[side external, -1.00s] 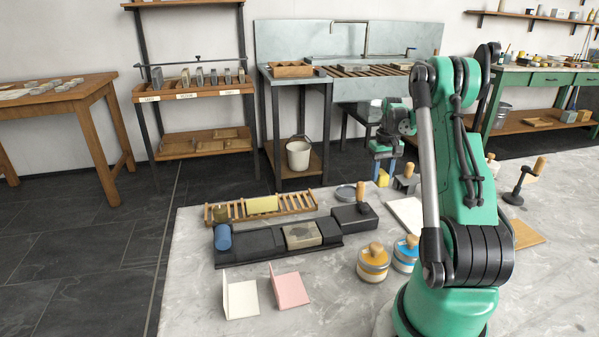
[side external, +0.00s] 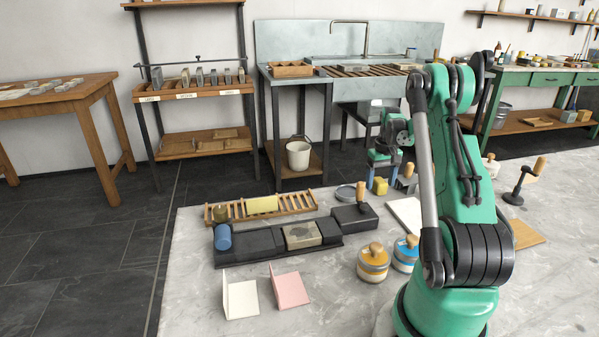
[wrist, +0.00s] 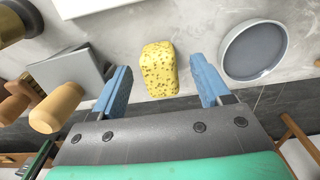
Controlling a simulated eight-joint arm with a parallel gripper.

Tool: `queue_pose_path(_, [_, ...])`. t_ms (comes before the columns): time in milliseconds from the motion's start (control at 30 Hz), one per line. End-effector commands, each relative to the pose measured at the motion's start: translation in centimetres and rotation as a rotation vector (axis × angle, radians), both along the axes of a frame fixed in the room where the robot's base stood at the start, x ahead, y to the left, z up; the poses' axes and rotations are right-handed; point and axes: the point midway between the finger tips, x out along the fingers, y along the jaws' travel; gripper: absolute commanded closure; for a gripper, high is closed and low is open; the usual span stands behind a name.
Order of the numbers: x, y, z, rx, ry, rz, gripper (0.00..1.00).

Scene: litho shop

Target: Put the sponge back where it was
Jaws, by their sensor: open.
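A yellow speckled sponge (side external: 379,186) lies on the grey stone tabletop near its far edge. It also shows in the wrist view (wrist: 159,70), framed between my two blue fingers. My gripper (side external: 382,162) is open and empty, pointing down just above and behind the sponge in the side view. In the wrist view my gripper (wrist: 161,80) has clear gaps to the sponge on both sides. The fingertips do not visibly touch it.
A round grey dish (wrist: 254,52) lies right of the sponge in the wrist view. Wooden-handled tools (wrist: 55,108) stand close on the left. A slatted rack (side external: 290,207) holds a pale yellow block (side external: 262,204). A dark tray (side external: 268,250) and handled jars (side external: 373,265) stand nearer.

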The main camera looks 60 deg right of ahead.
Motion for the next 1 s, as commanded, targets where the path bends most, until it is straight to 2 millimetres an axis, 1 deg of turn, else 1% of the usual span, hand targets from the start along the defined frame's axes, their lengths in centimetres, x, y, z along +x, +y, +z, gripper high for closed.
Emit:
queue_pose_path(67, [0.0,0.0,0.7,0.0,0.0,0.0,0.3])
queue_pose_path(167, [0.0,0.0,2.4,0.0,0.0,0.0,0.3])
queue_pose_path(300, [0.0,0.0,5.6,0.0,0.0,0.0,0.3])
queue_pose_path(500, [0.0,0.0,9.7,0.0,0.0,0.0,0.3])
queue_pose_path(600, [0.0,0.0,10.9,0.0,0.0,0.0,0.3])
queue_pose_path(767, [0.3,0.4,12.1,-0.005,-0.002,0.008,0.3])
queue_pose_path(867, [2.2,2.2,13.0,-0.031,-0.017,0.053,0.3])
queue_pose_path(967, [5.4,6.2,14.2,-0.084,-0.056,0.143,0.3])
queue_pose_path(1000, [6.7,8.5,14.6,-0.11,-0.078,0.188,0.3])
